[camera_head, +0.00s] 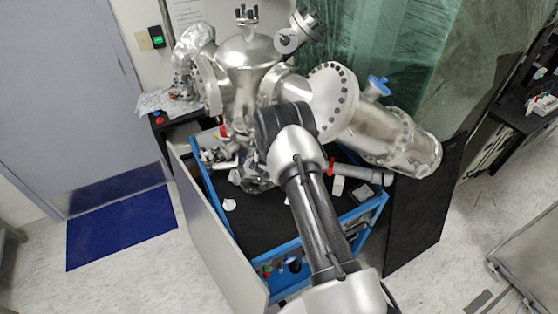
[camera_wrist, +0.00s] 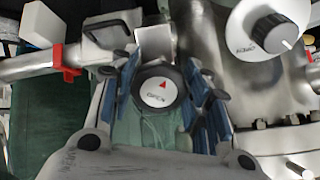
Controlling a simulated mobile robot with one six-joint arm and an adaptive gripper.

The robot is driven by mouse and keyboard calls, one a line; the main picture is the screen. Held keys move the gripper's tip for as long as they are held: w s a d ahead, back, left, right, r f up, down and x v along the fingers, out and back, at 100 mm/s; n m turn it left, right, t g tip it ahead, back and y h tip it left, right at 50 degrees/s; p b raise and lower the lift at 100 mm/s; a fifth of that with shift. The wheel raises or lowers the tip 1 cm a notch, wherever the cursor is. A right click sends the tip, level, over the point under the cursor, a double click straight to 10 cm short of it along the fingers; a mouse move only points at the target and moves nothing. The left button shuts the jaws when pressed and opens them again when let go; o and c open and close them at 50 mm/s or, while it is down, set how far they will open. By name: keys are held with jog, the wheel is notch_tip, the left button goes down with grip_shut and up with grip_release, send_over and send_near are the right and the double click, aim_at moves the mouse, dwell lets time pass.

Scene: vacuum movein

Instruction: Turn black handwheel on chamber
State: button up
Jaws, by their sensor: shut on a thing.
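The steel vacuum chamber (camera_head: 250,52) stands on a blue-framed cart, with my arm reaching over its front. In the wrist view, the black handwheel (camera_wrist: 158,110) has a white centre disc with a red arrow and lettering. My gripper (camera_wrist: 164,92) has its blue-padded fingers on the left and right sides of this wheel and is shut on it. The handwheel and my gripper are hidden behind my arm in the head view.
A second knob (camera_wrist: 277,33), black with a white marked disc, sits close on the right in the wrist view. A steel pipe with a red clamp (camera_wrist: 58,57) lies at left. A large flanged cylinder (camera_head: 385,135) juts right from the chamber.

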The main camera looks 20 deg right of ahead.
jog(key=n+p, duration=0.1)
jog(key=n, duration=0.6)
jog(key=shift+s+d+p, duration=0.1)
jog(key=shift+d+p, duration=0.05)
jog(key=shift+p, duration=0.2)
jog(key=n+p, duration=0.1)
jog(key=n, duration=0.5)
jog(key=shift+d+n, duration=0.15)
jog(key=shift+n, duration=0.25)
jog(key=n, duration=0.5)
jog(key=shift+r+p, duration=0.1)
jog(key=shift+p, duration=0.3)
jog(key=n, duration=0.5)
jog(key=shift+d, duration=0.1)
jog(key=shift+n, duration=0.4)
jog(key=o, duration=1.1)
jog(key=shift+r, duration=0.1)
